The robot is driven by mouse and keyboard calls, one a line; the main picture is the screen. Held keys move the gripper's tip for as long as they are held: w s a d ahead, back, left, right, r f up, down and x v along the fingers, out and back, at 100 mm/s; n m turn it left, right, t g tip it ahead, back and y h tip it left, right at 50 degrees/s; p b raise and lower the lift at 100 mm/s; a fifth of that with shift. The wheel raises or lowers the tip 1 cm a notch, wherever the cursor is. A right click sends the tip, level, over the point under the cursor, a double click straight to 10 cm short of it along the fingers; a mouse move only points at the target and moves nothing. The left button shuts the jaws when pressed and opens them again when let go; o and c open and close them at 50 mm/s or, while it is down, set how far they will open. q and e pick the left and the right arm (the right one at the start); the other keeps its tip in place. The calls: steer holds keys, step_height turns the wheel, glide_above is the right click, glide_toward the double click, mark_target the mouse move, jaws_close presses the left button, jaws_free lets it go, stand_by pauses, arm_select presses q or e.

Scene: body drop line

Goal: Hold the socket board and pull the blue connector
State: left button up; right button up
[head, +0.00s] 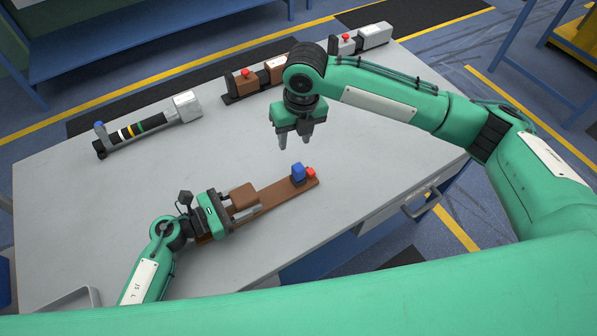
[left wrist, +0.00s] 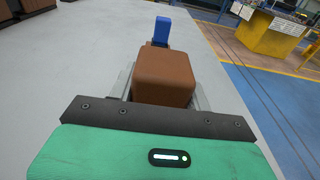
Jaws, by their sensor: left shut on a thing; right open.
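The socket board (head: 277,196) is a long brown board lying on the grey table, with a brown block (head: 242,195) on it. My left gripper (head: 247,212) is shut on this block, which also shows between its fingers in the left wrist view (left wrist: 165,78). The blue connector (head: 298,171) stands at the board's right end, next to a small red part (head: 311,173). It also shows beyond the block in the left wrist view (left wrist: 161,30). My right gripper (head: 296,141) is open and empty, pointing down above the table, behind the blue connector and apart from it.
A dark bar with coloured bands and a grey end block (head: 150,127) lies at the back left of the table (head: 90,215). Brown and grey units with red buttons (head: 252,80) stand along the back edge. A grey tray (head: 72,300) is at the front left.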

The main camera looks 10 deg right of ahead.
mark_target(298, 167)
steer(key=shift+s+d+f+n+h, duration=0.1)
steer(key=shift+s+f+n+h, duration=0.15)
steer(key=shift+s+n, duration=0.15)
steer(key=shift+s+d+f+n+h, duration=0.1)
steer(key=shift+s+f+n+h, duration=0.15)
steer(key=shift+s+n, duration=0.15)
steer(key=shift+s+f, duration=0.15)
steer(key=shift+f, duration=4.4)
jaws_close()
